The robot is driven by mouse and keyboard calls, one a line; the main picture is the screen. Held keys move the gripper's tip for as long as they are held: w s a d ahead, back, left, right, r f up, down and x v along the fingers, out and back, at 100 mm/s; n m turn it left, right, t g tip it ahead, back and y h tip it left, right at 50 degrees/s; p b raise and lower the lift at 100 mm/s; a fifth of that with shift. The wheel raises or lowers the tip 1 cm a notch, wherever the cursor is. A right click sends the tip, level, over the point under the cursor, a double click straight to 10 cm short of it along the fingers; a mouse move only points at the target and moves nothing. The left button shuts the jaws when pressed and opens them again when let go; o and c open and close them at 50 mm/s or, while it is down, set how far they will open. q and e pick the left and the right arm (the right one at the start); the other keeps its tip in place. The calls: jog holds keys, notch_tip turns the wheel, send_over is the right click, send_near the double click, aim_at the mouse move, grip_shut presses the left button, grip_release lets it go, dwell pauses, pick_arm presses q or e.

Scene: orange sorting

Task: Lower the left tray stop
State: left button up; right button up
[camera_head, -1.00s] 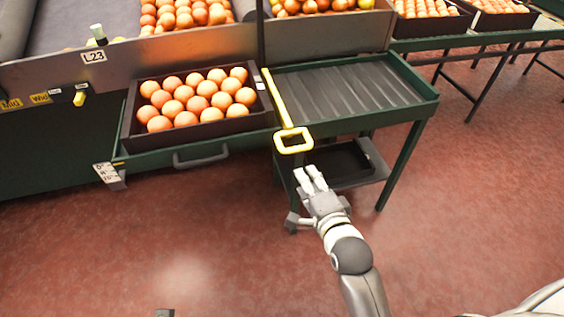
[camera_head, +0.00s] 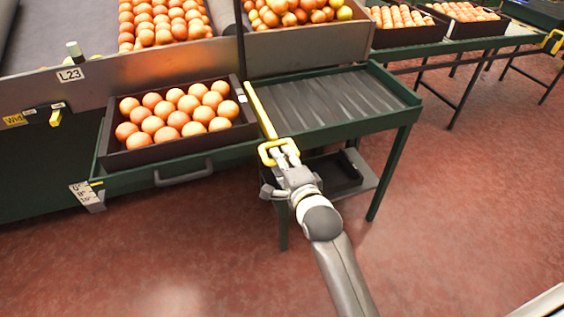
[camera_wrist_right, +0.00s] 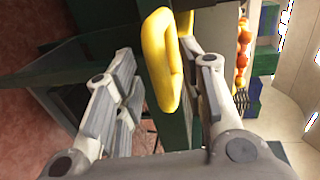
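The left tray stop (camera_head: 262,112) is a yellow bar with a loop handle (camera_head: 264,150) at its near end. It runs along the left edge of the green-framed side table, beside the tray of oranges. My right gripper (camera_head: 281,157) is at the loop handle, its fingertips overlapping it in the head view. In the right wrist view the yellow loop (camera_wrist_right: 160,62) stands between the two spread fingers of the right gripper (camera_wrist_right: 166,85), with a gap visible on the left side. My left gripper is out of view.
A dark tray of oranges (camera_head: 112,158) sits left of the stop. The ribbed side table (camera_head: 335,105) is empty, with a dark bin (camera_head: 335,175) on its lower shelf. Another yellow handle (camera_head: 553,42) is at the far right. The red floor in front is clear.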

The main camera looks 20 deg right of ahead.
jog(key=shift+w+f, duration=0.1)
jog(key=shift+w, duration=0.4)
grip_shut()
jog(key=shift+f, duration=0.1)
